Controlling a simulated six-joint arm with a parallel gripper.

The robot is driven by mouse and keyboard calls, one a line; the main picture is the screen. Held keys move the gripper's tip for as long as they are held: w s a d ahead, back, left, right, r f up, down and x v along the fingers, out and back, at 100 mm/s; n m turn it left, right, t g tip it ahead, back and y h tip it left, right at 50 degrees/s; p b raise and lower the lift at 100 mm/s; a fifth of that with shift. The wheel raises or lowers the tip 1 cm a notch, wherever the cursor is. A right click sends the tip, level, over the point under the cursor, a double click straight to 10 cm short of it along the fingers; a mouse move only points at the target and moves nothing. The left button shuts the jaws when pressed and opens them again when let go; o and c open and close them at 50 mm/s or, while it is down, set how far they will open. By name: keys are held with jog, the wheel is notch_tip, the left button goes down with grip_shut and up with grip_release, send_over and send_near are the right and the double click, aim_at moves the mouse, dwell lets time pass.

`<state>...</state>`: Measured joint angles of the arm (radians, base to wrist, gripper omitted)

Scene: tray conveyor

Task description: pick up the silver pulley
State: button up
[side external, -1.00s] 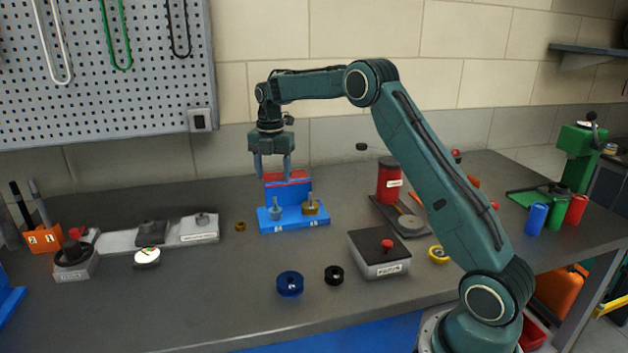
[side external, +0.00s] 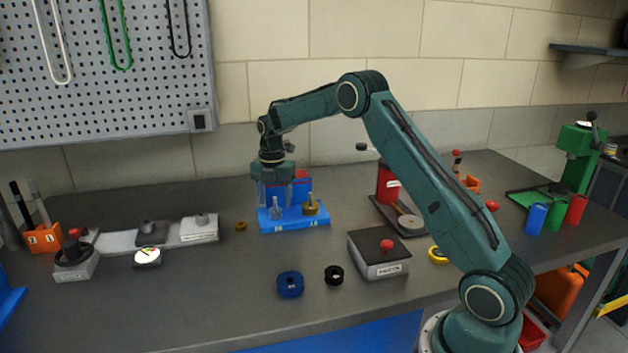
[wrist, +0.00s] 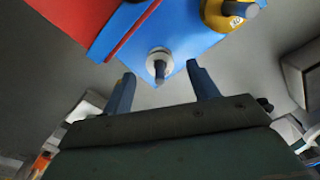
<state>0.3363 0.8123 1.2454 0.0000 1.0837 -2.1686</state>
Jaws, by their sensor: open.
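The silver pulley (wrist: 158,55) is a small pale grey disc around a peg on the blue stand (wrist: 190,38). In the side view the silver pulley (side external: 276,213) sits on the left peg of the blue stand (side external: 292,225), partly behind my gripper. My gripper (side external: 273,200) is open, points down and hangs over the left part of the stand. In the wrist view the fingertips of my gripper (wrist: 160,74) are spread, with the silver pulley just beyond the gap between them. Nothing is held, and contact with the pulley does not show.
A brass pulley (side external: 310,208) is on the right peg. The stand has a raised blue back with a red top (side external: 301,174). A small brass ring (side external: 241,226), a blue pulley (side external: 290,284) and a black pulley (side external: 334,274) lie on the bench. A grey box (side external: 378,254) stands front right.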

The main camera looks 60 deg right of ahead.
aim_at(276, 213)
jog(key=shift+f, duration=1.45)
jog(key=c, duration=1.1)
